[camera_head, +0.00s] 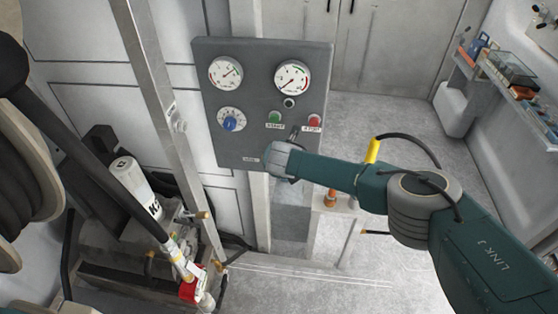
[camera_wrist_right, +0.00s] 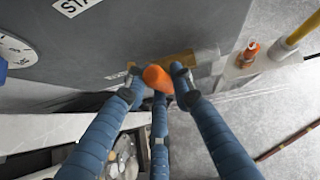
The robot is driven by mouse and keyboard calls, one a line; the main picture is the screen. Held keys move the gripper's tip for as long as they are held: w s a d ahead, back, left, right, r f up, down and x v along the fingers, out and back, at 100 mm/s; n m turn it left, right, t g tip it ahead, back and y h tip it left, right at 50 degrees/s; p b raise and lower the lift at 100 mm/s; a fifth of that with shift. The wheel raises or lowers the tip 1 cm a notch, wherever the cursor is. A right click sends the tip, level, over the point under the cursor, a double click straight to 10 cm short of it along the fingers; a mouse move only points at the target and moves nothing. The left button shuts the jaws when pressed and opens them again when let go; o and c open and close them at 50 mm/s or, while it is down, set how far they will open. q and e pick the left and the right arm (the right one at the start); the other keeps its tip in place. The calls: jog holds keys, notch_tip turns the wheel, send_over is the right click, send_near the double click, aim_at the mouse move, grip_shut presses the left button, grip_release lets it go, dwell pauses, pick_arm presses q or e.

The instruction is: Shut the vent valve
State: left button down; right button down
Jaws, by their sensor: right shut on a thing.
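A small orange handle (camera_wrist_right: 157,78), which looks like the vent valve's, shows in the right wrist view at the lower edge of the grey panel (camera_head: 213,140), over a brass-coloured plate. My right gripper (camera_wrist_right: 158,75) has its blue fingers closed around this handle, with fingertips on both sides of it. In the head view my right gripper (camera_head: 280,158) is at the panel's bottom edge, right of a small label, and it hides the handle. The handle's exact angle is hard to tell. My left gripper is not in view.
An orange fitting (camera_head: 332,197) stands low behind my right arm. Hose reels (camera_head: 35,185) and a post (camera_head: 160,100) crowd the left. The floor at right is clear.

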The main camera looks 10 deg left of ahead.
jog(key=shift+r, duration=0.1)
jog(key=c, duration=1.4)
grip_release()
jog(key=shift+w+a, duration=0.1)
jog(key=shift+c, duration=0.2)
jog(key=shift+a, duration=0.1)
jog(key=shift+s+r, duration=0.3)
jog(key=shift+s, duration=0.1)
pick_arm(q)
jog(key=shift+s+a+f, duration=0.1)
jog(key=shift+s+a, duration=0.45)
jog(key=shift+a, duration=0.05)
pick_arm(e)
jog(key=v, duration=1.1)
